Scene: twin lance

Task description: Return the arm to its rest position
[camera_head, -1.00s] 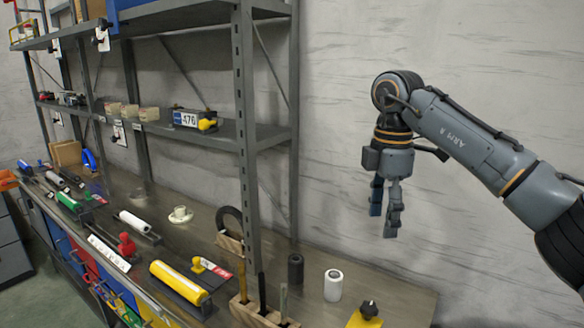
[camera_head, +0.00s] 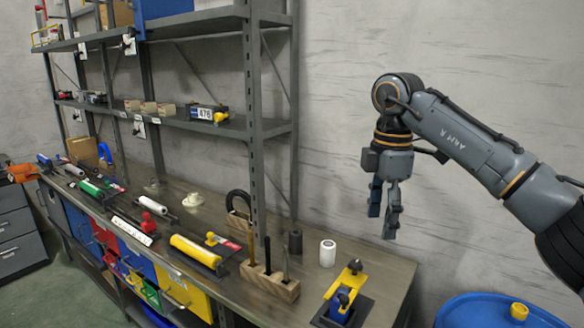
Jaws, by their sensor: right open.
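My right gripper (camera_head: 383,211) hangs from my right arm (camera_head: 465,138), which comes in from the right side of the head view. Its fingers point down, apart and empty, in front of the bare wall, touching nothing. My left arm and gripper are not in view.
A grey shelf rack (camera_head: 252,130) rises behind. A blue drum (camera_head: 495,312) stands at bottom right.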

